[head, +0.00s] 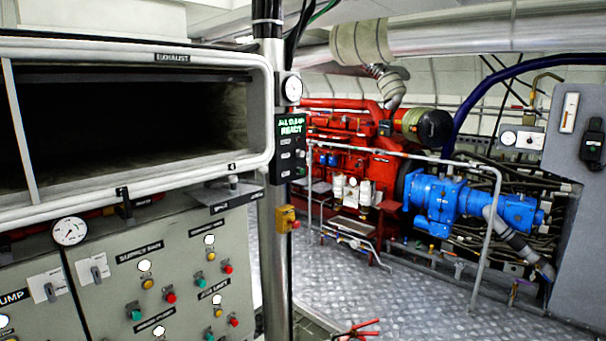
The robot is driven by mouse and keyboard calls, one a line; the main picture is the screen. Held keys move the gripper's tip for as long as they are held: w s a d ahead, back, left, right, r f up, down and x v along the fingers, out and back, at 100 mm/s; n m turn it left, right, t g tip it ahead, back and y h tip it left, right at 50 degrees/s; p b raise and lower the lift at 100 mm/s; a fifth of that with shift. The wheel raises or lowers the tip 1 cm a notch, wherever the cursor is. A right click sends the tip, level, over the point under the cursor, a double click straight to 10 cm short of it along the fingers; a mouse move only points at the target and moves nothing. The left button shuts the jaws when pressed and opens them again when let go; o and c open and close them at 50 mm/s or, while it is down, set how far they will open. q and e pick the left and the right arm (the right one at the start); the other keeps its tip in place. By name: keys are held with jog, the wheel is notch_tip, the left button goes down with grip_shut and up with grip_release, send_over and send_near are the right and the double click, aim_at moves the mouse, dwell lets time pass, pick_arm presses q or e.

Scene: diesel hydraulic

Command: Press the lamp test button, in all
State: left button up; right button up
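A grey-green control panel (110,270) fills the lower left of the head view. It carries several green, red and yellow buttons, white lamps and black labels. I cannot read a lamp test label on any button. A black alarm box (290,148) with a lit green display and several small controls hangs on the metal post. A yellow box with a red button (287,219) is fixed lower on the post. Neither of my grippers is in view.
The metal post (274,260) stands right of the panel. A red engine (345,150), a blue pump (440,200) and a grey handrail (490,220) are beyond it. A red-handled object (362,329) shows at the bottom edge. The chequered floor (400,300) is mostly clear.

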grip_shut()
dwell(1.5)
